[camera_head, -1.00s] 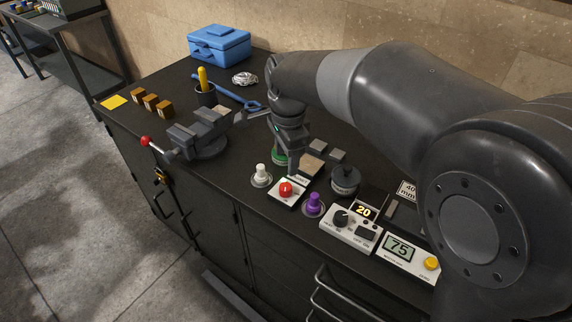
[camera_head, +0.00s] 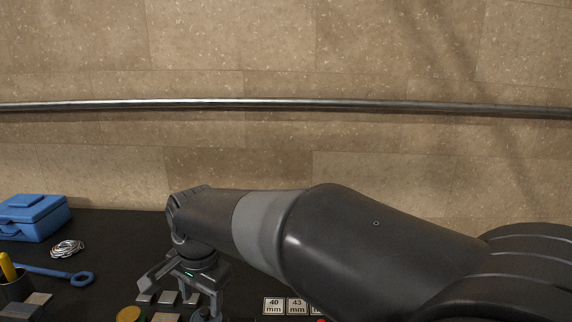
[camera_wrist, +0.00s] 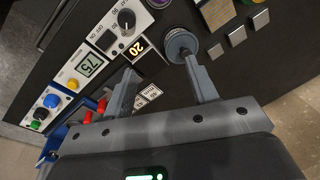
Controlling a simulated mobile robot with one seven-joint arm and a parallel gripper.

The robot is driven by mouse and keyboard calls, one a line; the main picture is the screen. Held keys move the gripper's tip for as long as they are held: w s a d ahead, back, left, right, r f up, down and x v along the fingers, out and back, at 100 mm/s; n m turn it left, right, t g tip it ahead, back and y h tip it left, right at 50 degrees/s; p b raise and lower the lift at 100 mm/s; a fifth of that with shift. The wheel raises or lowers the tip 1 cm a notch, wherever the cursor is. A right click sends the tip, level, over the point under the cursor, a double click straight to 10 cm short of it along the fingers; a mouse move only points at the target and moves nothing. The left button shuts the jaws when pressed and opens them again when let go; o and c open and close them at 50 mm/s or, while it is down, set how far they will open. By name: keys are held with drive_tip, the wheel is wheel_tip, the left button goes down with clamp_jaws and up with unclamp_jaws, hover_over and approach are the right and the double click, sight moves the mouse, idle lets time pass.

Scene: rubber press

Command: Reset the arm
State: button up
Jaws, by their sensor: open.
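My gripper (camera_head: 184,288) hangs from my arm at the bottom of the head view, above the black bench. Its two fingers are spread with nothing between them. In the wrist view my gripper (camera_wrist: 160,66) also shows open, with its fingers apart over the bench top. A round dark knob-like piece (camera_wrist: 180,44) lies beyond the right fingertip; I cannot tell their gap in height.
A blue toolbox (camera_head: 34,217) stands at left. A rail (camera_head: 290,103) runs along the wall.

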drive_tip(key=s+d+r+n+t, duration=0.1)
drive_tip(key=d+r, duration=0.1)
drive_tip(key=d, duration=0.8)
drive_tip(key=s+d+r+n+t, duration=0.1)
drive_tip(key=s+d, duration=0.1)
drive_tip(key=d, duration=0.8)
drive_tip(key=s+d+f+n+t+h, duration=0.1)
drive_tip(key=s+d+f+n+t, duration=0.1)
drive_tip(key=s+d, duration=0.6)
drive_tip(key=d, duration=0.4)
drive_tip(key=shift+s+f+n, duration=0.3)
drive_tip(key=shift+s+f, duration=0.05)
drive_tip(key=shift+c, duration=0.3)
